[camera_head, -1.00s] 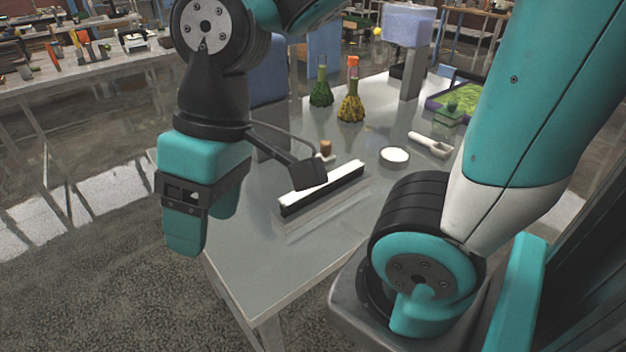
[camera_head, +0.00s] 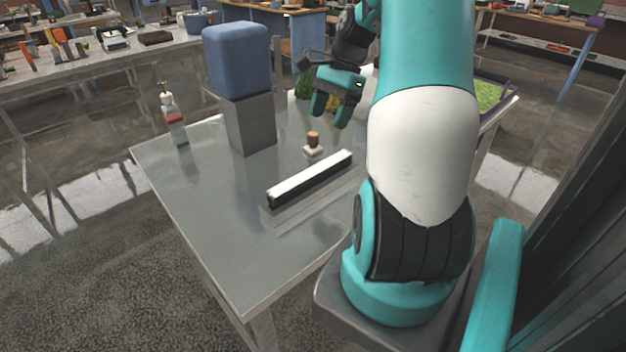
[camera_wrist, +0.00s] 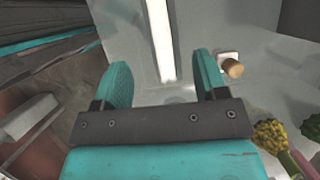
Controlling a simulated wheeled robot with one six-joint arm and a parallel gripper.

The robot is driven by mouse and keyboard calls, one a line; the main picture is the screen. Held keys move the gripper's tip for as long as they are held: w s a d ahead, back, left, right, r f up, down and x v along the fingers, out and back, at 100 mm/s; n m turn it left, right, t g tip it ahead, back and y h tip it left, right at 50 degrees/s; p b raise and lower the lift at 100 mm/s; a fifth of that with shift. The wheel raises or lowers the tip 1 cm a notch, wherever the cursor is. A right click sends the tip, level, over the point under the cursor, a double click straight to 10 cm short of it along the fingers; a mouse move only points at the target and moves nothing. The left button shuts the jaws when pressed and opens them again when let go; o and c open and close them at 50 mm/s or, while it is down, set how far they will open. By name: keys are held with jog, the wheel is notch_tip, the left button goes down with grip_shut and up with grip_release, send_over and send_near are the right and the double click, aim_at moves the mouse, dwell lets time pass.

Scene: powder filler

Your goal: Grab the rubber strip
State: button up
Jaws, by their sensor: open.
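The rubber strip (camera_head: 308,180) is a long, straight bar with a white top and a black side. It lies on the metal table, slanting up to the right in the head view. In the wrist view the strip (camera_wrist: 158,38) runs up the picture, in line with the gap between my fingers. My gripper (camera_head: 331,114) is open and empty above the far part of the table, beyond the strip and apart from it. In the wrist view both teal fingers of my gripper (camera_wrist: 162,76) show, spread wide.
A small cork-topped item (camera_head: 313,143) stands just behind the strip; it shows right of my right finger in the wrist view (camera_wrist: 232,67). A blue block on a grey block (camera_head: 252,124) and a bottle (camera_head: 173,120) stand at left. The table's front (camera_head: 225,235) is clear.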

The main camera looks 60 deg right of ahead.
send_near(313, 171)
jog(key=x, duration=0.5)
jog(key=shift+w+a, duration=0.1)
jog(key=shift+w, duration=0.05)
jog(key=shift+s+p+x, duration=0.1)
jog(key=shift+p+x, duration=0.3)
jog(key=shift+x, duration=0.9)
jog(key=shift+s+p+x, duration=0.15)
jog(key=shift+p+x, duration=0.2)
jog(key=shift+x, duration=1)
jog(key=shift+w, duration=0.1)
jog(key=c, duration=1.1)
